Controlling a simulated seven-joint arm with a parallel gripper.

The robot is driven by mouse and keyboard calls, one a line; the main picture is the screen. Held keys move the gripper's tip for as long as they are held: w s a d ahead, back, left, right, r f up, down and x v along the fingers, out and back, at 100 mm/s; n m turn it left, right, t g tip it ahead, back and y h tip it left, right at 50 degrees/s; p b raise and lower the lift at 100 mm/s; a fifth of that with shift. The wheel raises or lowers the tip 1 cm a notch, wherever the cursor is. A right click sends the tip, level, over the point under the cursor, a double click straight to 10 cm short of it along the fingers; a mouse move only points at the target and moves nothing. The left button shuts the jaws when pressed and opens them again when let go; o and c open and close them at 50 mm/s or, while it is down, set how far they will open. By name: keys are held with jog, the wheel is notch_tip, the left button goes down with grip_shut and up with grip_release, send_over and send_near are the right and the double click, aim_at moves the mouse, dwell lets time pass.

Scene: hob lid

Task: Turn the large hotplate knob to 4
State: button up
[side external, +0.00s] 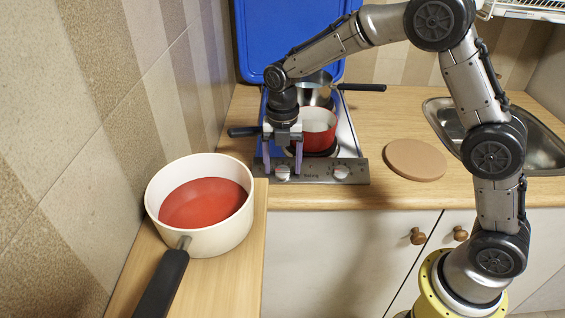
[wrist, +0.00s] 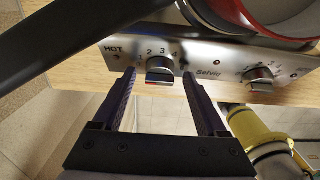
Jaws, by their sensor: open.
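The hob's steel front panel (side external: 315,171) carries two knobs. The left knob (side external: 282,173) also shows in the wrist view (wrist: 160,72), with numbers from 1 to 4 visible around it. The right knob (side external: 341,172) stands apart from it, and it shows in the wrist view (wrist: 259,77) too. I cannot tell from the markings which knob serves the large hotplate. My gripper (side external: 283,164) points down at the left knob. In the wrist view the open fingers (wrist: 159,74) stand on either side of this knob, with gaps visible; contact cannot be made out.
A red and white pot (side external: 319,130) and a steel pan (side external: 313,92) stand on the hob, close behind my gripper. A blue lid (side external: 285,35) stands upright behind. A white saucepan (side external: 205,236) is front left. A round board (side external: 415,159) lies right, before the sink (side external: 540,145).

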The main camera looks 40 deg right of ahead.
grip_shut()
